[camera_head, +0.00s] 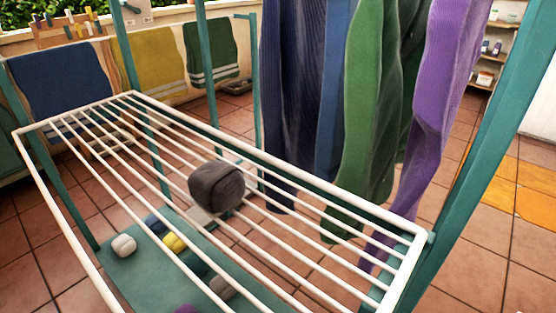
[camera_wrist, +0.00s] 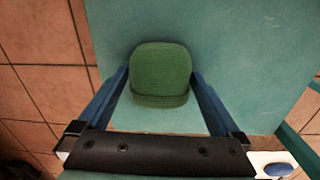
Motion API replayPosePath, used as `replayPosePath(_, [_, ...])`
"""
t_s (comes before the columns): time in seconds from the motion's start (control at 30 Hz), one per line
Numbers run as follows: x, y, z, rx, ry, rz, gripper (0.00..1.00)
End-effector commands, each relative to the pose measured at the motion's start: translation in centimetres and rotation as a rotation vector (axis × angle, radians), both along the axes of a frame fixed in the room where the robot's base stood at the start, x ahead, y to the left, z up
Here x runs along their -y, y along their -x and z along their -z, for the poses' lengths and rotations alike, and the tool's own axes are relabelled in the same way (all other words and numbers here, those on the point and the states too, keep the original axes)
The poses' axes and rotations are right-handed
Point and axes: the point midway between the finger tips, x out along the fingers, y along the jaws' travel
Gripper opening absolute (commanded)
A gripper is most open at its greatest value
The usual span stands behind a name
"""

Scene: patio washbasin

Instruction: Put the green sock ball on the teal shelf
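The green sock ball (camera_wrist: 160,72) shows in the wrist view between the two blue fingers of my gripper (camera_wrist: 160,80). The fingers press against its left and right sides, so my gripper looks shut on it. Behind the ball is a flat teal surface (camera_wrist: 240,60) that looks like the teal shelf; the gap between them cannot be judged. In the head view a teal shelf (camera_head: 134,279) lies low beneath the white rack, partly hidden by its bars. Neither my gripper nor the green ball can be made out in the head view.
A dark grey bundle (camera_head: 217,187) sits on the white rack (camera_head: 290,171). Below are white (camera_head: 123,245), yellow (camera_head: 174,242) and purple (camera_head: 186,309) balls, among others. Long cloths hang behind: green (camera_head: 365,110), purple (camera_head: 450,90), blue. Teal posts (camera_head: 470,170) frame the rack.

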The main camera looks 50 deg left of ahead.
Motion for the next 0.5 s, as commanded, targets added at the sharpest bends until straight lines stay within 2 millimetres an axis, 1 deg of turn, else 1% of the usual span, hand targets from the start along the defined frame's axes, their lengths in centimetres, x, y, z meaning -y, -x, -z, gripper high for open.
replayPosePath(0.17, [0.0, 0.0, -0.3, 0.001, 0.000, 0.000, 1.00])
replayPosePath(0.27, [0.0, -0.1, -1.5, 0.002, -0.001, 0.000, 1.00])
replayPosePath(0.37, [-0.1, -0.2, -3.5, 0.003, -0.001, 0.000, 1.00])
replayPosePath(0.5, [-0.1, -0.3, -6.7, 0.003, -0.001, 0.000, 1.00])
